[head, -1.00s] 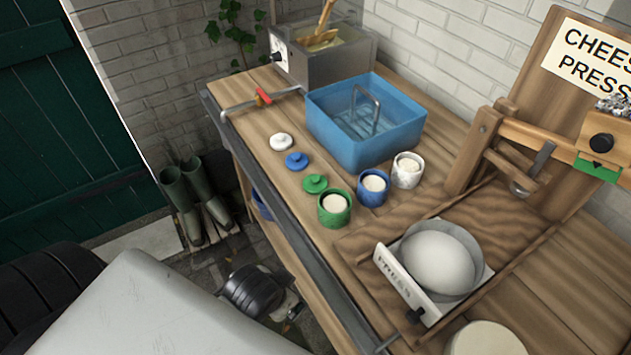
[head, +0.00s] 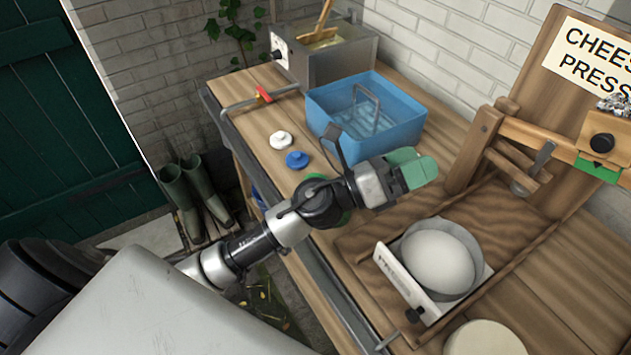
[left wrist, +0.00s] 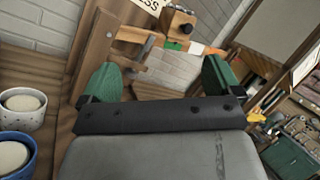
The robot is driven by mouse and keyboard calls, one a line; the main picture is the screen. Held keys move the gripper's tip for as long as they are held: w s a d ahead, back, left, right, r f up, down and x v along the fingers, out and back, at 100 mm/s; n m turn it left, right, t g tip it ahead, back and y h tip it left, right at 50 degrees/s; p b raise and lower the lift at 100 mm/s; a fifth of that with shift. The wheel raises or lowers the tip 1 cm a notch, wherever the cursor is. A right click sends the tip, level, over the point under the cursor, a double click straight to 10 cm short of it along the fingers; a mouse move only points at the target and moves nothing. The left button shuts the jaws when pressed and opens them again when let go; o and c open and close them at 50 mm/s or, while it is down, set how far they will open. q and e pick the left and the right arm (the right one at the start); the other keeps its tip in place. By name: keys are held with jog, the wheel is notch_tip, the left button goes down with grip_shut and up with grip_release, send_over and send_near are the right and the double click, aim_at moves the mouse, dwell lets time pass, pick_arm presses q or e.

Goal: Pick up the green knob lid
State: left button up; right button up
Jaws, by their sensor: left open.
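A white lid (head: 281,140) and a blue lid (head: 297,160) lie on the bench, left of the arm. My left gripper (head: 414,169), with green fingers, is above the bench by the pots, past the lids. In the left wrist view its fingers (left wrist: 160,82) are spread apart with nothing between them. My right gripper is not in view.
A blue basin (head: 404,130) stands behind the arm. The cheese press with a round mould (head: 478,262) is to the right. In the left wrist view, a speckled white pot (left wrist: 38,121) and a blue pot (left wrist: 28,160) stand at left.

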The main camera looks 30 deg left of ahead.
pick_arm(q)
jog(key=d+f+m+g, duration=0.35)
jog(key=m+g, duration=0.55)
jog(key=m, duration=0.4)
jog(key=m+g+y, duration=0.5)
jog(key=m+y, duration=0.4)
jog(key=y, duration=0.9)
send_over(315, 177)
jog(key=f, duration=0.8)
jog(key=d+f+p, duration=0.1)
jog(key=f, duration=0.3)
jog(key=shift+s+f, duration=0.1)
jog(key=shift+f, duration=0.05)
jog(key=f, duration=0.1)
jog(key=f+p, duration=0.1)
jog(key=f, duration=0.1)
jog(key=a+f, duration=0.1)
jog(key=f, duration=0.1)
jog(key=shift+f+p, duration=0.25)
jog(key=shift+p, duration=0.1)
jog(key=shift+w+f, duration=0.25)
jog(key=shift+f, duration=0.15)
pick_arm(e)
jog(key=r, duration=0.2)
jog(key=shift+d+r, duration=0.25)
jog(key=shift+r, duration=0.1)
pick_arm(q)
jog(key=shift+c, duration=0.2)
